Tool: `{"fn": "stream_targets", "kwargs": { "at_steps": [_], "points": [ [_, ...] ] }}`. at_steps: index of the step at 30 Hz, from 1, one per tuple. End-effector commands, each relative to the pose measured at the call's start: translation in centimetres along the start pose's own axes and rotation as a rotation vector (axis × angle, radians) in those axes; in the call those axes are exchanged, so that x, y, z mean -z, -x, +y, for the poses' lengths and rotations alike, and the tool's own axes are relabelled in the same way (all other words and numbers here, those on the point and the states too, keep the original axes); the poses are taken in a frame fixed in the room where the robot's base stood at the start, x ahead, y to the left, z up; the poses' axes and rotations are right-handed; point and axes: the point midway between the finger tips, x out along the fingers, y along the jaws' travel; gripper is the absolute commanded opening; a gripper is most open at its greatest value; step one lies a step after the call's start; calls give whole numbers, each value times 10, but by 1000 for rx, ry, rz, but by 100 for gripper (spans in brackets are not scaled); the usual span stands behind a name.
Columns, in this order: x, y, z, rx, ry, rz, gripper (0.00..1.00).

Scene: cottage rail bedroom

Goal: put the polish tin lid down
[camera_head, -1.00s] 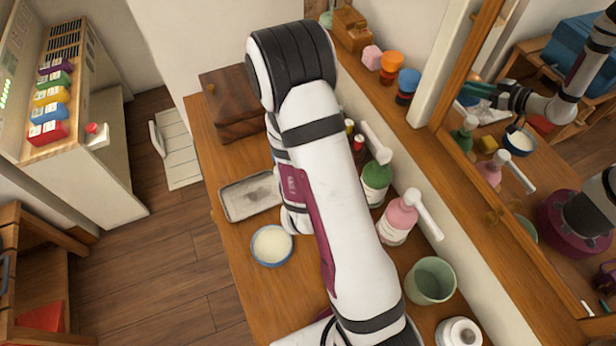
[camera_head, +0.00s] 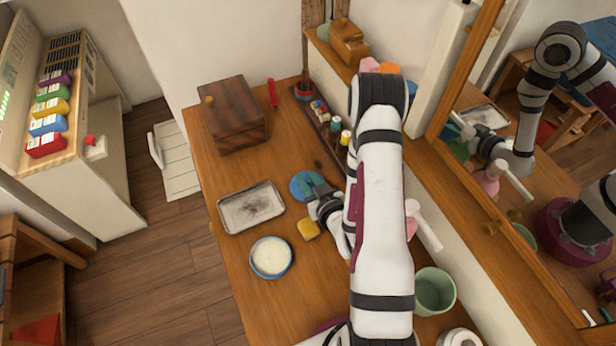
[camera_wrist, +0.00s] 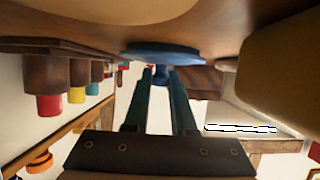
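The polish tin lid (camera_head: 300,185) is a blue disc over the wooden table, right of the grey tray. In the wrist view the lid (camera_wrist: 140,53) lies flat along the table surface, with a small blue knob between my fingertips. I cannot tell whether it touches the wood. My gripper (camera_head: 318,187) reaches in from the right; its teal fingers (camera_wrist: 162,75) look closed on the knob. My arm and the fingers cover the lid's right side. The open polish tin (camera_head: 271,257), blue-rimmed with cream contents, stands nearer the front.
A yellow sponge (camera_head: 308,229) lies close to my gripper. The grey tray (camera_head: 251,207) is left of the lid, and a dark wooden box (camera_head: 232,115) stands behind. Small bottles (camera_head: 336,124) line a rack at the back right. A green cup (camera_head: 434,291) stands front right.

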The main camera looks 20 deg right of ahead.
Motion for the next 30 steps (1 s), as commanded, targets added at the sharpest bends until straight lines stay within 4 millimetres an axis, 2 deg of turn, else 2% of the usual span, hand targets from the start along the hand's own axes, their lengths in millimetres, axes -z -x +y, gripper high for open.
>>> {"fn": "stream_targets", "kwargs": {
  "at_steps": [1,5,14,21,30],
  "points": [
    [0,0,0,0,0,0,31],
    [0,0,0,0,0,-1,54],
    [4,2,0,0,0,0,54],
    [2,38,1,-3,-2,-2,54],
    [3,41,0,0,0,-1,54]
  ]
}}
